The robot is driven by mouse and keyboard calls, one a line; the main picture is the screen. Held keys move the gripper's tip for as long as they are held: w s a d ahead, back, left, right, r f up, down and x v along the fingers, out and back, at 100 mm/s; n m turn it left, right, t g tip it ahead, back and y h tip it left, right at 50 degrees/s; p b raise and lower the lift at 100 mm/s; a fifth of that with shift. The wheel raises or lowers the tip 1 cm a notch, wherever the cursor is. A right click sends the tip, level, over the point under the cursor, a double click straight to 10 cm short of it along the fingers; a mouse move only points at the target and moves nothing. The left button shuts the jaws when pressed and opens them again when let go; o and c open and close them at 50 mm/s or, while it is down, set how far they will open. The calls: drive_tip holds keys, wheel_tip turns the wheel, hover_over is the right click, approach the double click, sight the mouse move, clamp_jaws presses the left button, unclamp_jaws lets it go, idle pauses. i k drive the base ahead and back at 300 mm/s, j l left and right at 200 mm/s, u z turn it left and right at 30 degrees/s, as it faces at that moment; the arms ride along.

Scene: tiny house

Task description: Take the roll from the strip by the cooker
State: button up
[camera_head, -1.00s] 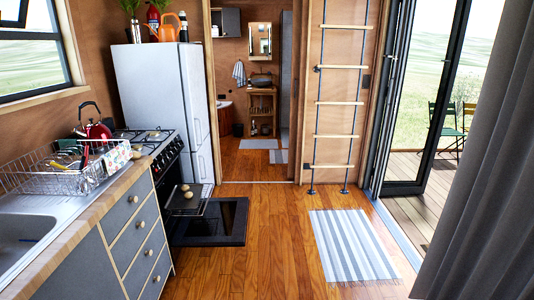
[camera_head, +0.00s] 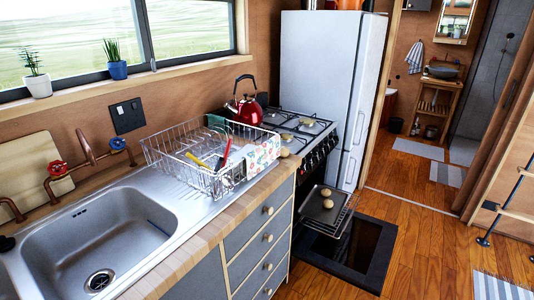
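A small round tan roll (camera_head: 284,153) sits on the wooden worktop strip (camera_head: 262,186), close against the cooker (camera_head: 308,125). It is just right of the dish rack (camera_head: 188,178) and the patterned cloth or packet (camera_head: 262,157) at the rack's end. The cooker's oven door (camera_head: 346,252) is folded down. A dark tray (camera_head: 314,209) juts out of the oven with two more rolls on it, one behind (camera_head: 326,192) and one in front (camera_head: 327,203). My gripper is not in view.
A red kettle (camera_head: 246,109) stands behind the roll. The steel sink (camera_head: 92,240) is at the lower left. The open oven door blocks floor in front of the cooker. Wooden floor (camera_head: 415,215) is clear to its right. A white fridge (camera_head: 335,75) stands beyond.

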sight(285, 151)
drive_tip(key=i+l+u, duration=0.55)
drive_tip(key=l, duration=0.3)
drive_tip(key=i+l, duration=0.2)
drive_tip(key=i+u, duration=0.05)
